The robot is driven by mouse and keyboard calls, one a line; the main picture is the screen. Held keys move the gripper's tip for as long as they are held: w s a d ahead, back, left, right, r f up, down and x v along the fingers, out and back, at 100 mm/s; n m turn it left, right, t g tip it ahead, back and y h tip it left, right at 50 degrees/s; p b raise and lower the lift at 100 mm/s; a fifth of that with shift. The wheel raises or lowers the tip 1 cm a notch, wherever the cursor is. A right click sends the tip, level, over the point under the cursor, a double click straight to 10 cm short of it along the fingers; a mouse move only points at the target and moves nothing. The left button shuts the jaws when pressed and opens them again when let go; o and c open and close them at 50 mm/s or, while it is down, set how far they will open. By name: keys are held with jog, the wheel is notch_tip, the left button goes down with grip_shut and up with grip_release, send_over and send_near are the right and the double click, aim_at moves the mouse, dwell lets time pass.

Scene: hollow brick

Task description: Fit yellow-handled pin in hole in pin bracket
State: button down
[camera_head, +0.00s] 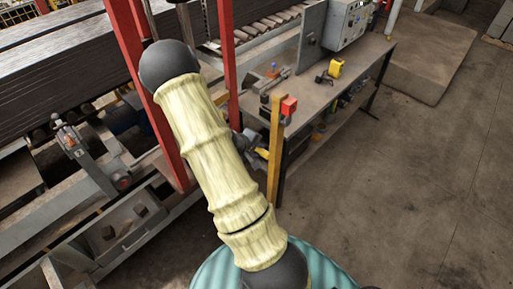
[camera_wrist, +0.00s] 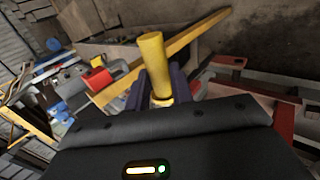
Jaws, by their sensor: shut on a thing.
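The yellow-handled pin (camera_wrist: 154,62) stands up between the dark fingers of my gripper (camera_wrist: 158,92) in the wrist view. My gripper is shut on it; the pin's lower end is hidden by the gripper. In the head view my gripper (camera_head: 250,142) is partly hidden behind my own arm, beside a yellow post, with a bit of the yellow handle (camera_head: 262,153) showing. I cannot make out the pin bracket or its hole in either view.
The yellow post (camera_head: 275,150) with a red box (camera_head: 289,105) stands close to the right of my gripper. Red uprights (camera_head: 228,65) and conveyor machinery (camera_head: 90,160) are to the left. A workbench (camera_head: 322,95) is behind.

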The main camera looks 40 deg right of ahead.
jog(key=shift+w, duration=0.1)
jog(key=w+p, duration=0.4)
jog(key=w, duration=0.1)
jog(key=shift+w+a, duration=0.1)
jog(key=shift+a, duration=0.1)
dwell(0.5)
jog(key=shift+w+a+r+p, duration=0.1)
jog(key=shift+w+p, duration=0.3)
jog(key=shift+p, duration=0.9)
jog(key=shift+w+a+p, duration=0.15)
jog(key=shift+w+p, duration=1.4)
jog(key=shift+p, duration=1.4)
dwell(1.3)
jog(key=shift+w, duration=0.85)
